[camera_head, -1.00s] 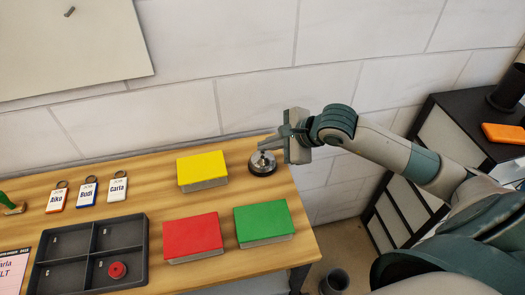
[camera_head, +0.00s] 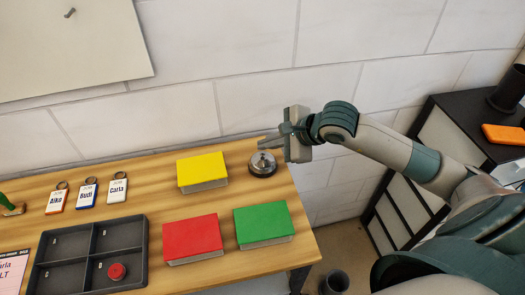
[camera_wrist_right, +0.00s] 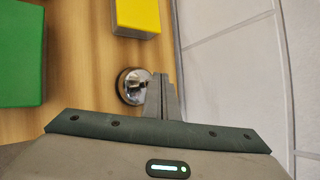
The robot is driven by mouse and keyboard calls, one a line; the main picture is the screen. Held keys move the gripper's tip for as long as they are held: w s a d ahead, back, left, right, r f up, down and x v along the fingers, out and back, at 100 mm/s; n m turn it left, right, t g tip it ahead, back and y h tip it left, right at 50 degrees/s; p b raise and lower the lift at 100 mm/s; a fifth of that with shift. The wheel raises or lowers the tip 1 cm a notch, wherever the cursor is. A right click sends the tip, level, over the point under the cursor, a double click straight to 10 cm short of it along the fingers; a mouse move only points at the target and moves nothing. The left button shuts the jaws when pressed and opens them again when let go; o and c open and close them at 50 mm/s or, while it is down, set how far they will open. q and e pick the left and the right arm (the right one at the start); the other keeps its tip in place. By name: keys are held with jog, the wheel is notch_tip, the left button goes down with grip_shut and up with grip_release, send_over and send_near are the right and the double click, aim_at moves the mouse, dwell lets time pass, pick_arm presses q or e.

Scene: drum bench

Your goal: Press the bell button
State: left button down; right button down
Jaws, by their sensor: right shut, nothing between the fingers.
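The bell (camera_head: 262,165) is a round silver dome on a dark base, with a small button on top. It stands on the wooden bench near its right end. My right gripper (camera_head: 265,143) is shut and empty. In the head view its fingertips are just above and behind the bell's top. In the right wrist view the bell (camera_wrist_right: 130,86) lies beside the shut fingers (camera_wrist_right: 160,78), which partly cover its right edge. I cannot tell whether they touch it. My left gripper is not in view.
A yellow block (camera_head: 202,171) sits left of the bell. Red (camera_head: 192,236) and green (camera_head: 262,222) blocks are in front. A dark divided tray (camera_head: 145,250) holds a red round piece (camera_head: 117,271). Several key tags lie at left. The white wall (camera_head: 240,100) is close behind.

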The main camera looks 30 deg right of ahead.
jog(key=shift+r, duration=0.3)
notch_tip(320, 180, up, 6)
jog(key=shift+f+p, duration=0.1)
jog(key=shift+p, duration=0.85)
dwell(0.8)
